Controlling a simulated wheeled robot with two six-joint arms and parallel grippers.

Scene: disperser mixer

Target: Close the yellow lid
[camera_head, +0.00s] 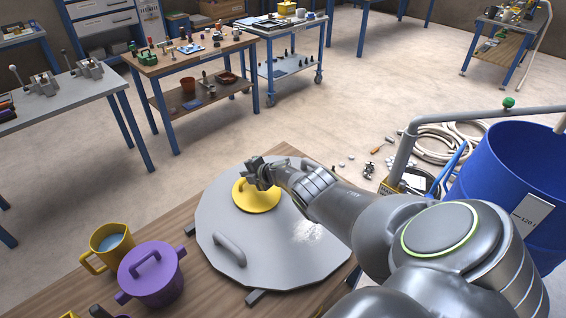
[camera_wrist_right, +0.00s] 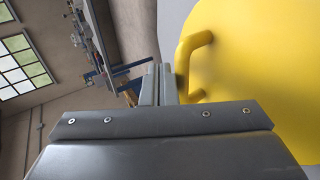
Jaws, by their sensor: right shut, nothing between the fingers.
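The yellow lid (camera_head: 262,199) is a round disc lying on the large grey round cover (camera_head: 215,215) on the wooden table. In the right wrist view the lid (camera_wrist_right: 260,70) fills the right side, with its bar handle (camera_wrist_right: 196,58) standing out near the gripper. My right gripper (camera_head: 258,172) is over the far part of the lid. In the wrist view its fingers (camera_wrist_right: 159,88) are together, close beside the handle, with nothing between them. I cannot tell whether they touch the handle. The gripper and arm hide part of the lid. My left gripper is not in view.
The grey cover has its own handle (camera_head: 230,249). A purple pot (camera_head: 155,280) and a yellow mug (camera_head: 107,245) with pale blue liquid stand on the wooden table to the left. A blue barrel (camera_head: 500,190) stands at the right. Other worktables are farther back.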

